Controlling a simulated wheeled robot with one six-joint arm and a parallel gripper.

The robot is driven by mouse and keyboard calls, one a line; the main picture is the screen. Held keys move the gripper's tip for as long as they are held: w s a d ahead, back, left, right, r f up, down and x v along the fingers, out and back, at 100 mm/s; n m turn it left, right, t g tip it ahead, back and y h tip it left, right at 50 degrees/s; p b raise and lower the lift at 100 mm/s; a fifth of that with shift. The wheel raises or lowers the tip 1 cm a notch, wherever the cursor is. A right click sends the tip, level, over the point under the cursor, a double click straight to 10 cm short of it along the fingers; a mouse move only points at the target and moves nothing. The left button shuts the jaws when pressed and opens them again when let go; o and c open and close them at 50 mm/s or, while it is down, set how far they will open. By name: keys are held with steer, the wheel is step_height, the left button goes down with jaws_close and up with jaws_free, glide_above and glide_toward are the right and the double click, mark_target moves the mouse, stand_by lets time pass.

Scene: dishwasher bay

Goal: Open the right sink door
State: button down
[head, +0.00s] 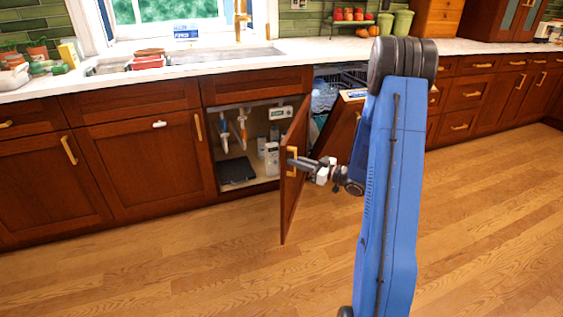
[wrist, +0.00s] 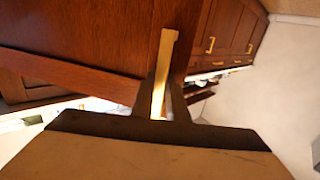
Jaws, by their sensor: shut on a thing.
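The right sink door (head: 295,190) is dark red wood and stands swung well out from the cabinet front. Its brass bar handle (head: 291,152) is on the door face near the free edge. My gripper (head: 297,162) is at the handle and shut on it. In the wrist view, the handle (wrist: 163,65) runs down between the two dark fingers (wrist: 160,103), with the door face (wrist: 90,40) behind. The open cabinet (head: 245,135) shows pipes, several bottles and a dark flat item inside. The part of the handle between the fingers is partly hidden.
The left sink door (head: 150,165) is closed. Right of the open door, the dishwasher door (head: 335,130) is tilted partly open with a rack (head: 340,85) inside. The wood floor (head: 190,275) in front is clear. The sink (head: 225,55) is set into the white counter.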

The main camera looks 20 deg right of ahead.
steer(key=s+d, duration=0.5)
steer(key=d, duration=0.8)
steer(key=s+d+n+g+y, duration=0.1)
steer(key=s+d, duration=0.4)
steer(key=d, duration=0.8)
steer(key=shift+r, duration=0.15)
steer(key=shift+d, duration=0.1)
steer(key=c, duration=1.8)
jaws_free()
steer(key=shift+w, duration=0.1)
steer(key=shift+o, duration=0.2)
steer(key=shift+s, duration=0.25)
steer(key=v, duration=1.7)
steer(key=shift+d+f, duration=0.25)
